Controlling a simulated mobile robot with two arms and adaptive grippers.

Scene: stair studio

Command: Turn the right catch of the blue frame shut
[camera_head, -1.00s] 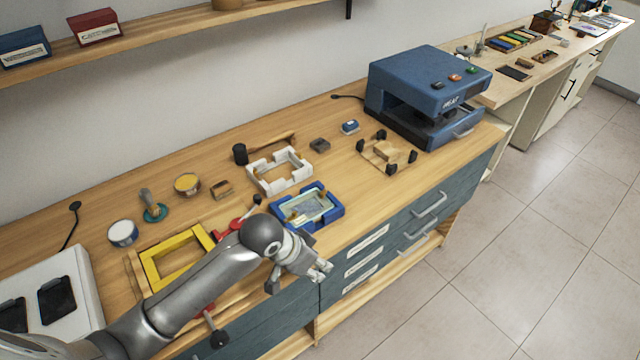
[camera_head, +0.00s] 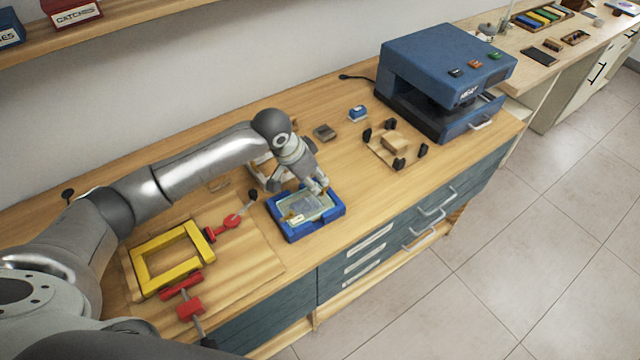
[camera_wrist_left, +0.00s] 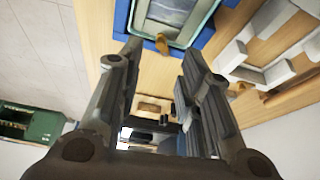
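The blue frame (camera_head: 331,219) lies flat on the bench and holds a pale glass-like panel with a picture (camera_head: 306,206). My left gripper (camera_head: 319,187) is over the frame's right end and largely hides the right catch in the head view. In the left wrist view, the gripper's two fingers (camera_wrist_left: 161,58) are apart. The right catch (camera_wrist_left: 162,43) shows between and just beyond the fingertips, at the edge of the blue frame (camera_wrist_left: 205,32). Contact cannot be told. My right gripper is out of view.
A white frame (camera_head: 258,178) stands behind, partly hidden by my left arm. A yellow frame (camera_head: 150,278) with red clamps (camera_head: 190,308) is to the left. A holder with black knobs (camera_head: 380,152) and a blue machine (camera_head: 440,70) are to the right.

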